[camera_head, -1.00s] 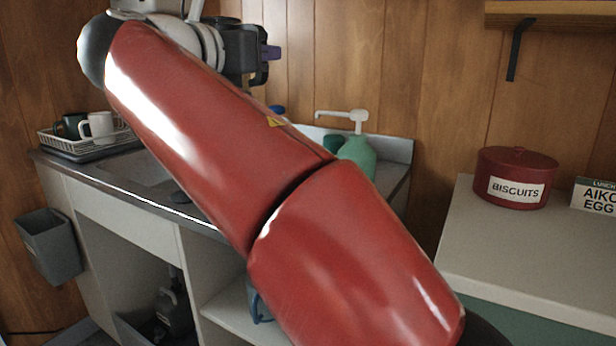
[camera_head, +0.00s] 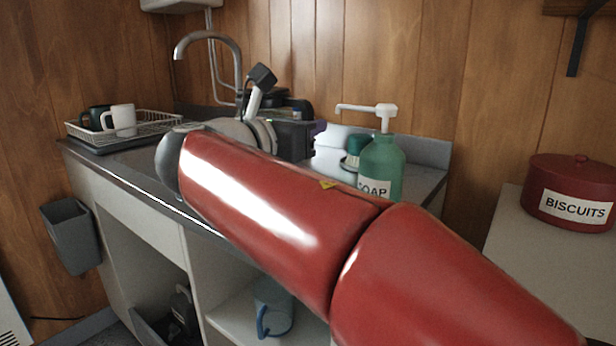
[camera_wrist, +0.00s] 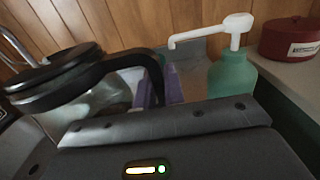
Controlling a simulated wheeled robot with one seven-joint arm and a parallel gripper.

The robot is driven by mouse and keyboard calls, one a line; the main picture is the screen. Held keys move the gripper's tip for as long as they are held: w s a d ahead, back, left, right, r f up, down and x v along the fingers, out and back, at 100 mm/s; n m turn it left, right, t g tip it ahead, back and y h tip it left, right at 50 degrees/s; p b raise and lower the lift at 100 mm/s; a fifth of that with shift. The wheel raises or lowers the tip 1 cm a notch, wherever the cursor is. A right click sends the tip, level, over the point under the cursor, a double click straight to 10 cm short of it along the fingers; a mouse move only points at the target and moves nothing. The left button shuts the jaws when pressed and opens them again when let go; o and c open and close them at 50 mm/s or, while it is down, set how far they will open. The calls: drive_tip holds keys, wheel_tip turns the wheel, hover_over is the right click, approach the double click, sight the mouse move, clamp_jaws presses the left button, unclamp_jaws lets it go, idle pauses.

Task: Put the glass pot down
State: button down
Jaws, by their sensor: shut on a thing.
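The glass pot (camera_wrist: 108,98) shows in the wrist view at the left, with a black lid (camera_wrist: 55,78) and a black curved handle (camera_wrist: 135,60). My gripper (camera_wrist: 160,90), with purple finger pads, is shut on the handle. In the head view my gripper (camera_head: 318,131) is over the sink counter, left of the green soap bottle, and my arm hides most of what is below. A dark part (camera_head: 296,107) behind it looks like the pot's lid. I cannot tell whether the pot's base touches the counter.
The green soap bottle (camera_head: 381,168) with a white pump stands close to the right. A smaller green container (camera_head: 353,150) is behind it. A dish rack (camera_head: 150,125) with mugs is at the left, near the tap (camera_head: 238,65). A red biscuit tin (camera_head: 568,190) stands on the right-hand surface.

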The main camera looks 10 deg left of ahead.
drive_tip(key=shift+f+b, duration=0.5)
drive_tip(key=shift+f, duration=2.85)
drive_tip(key=c, duration=1.5)
unclamp_jaws()
drive_tip(key=shift+f, duration=0.15)
drive_tip(key=shift+s+a, duration=0.1)
drive_tip(key=shift+s, duration=0.05)
drive_tip(key=v, duration=1.1)
drive_tip(key=shift+s+a, duration=0.1)
drive_tip(key=shift+s, duration=0.2)
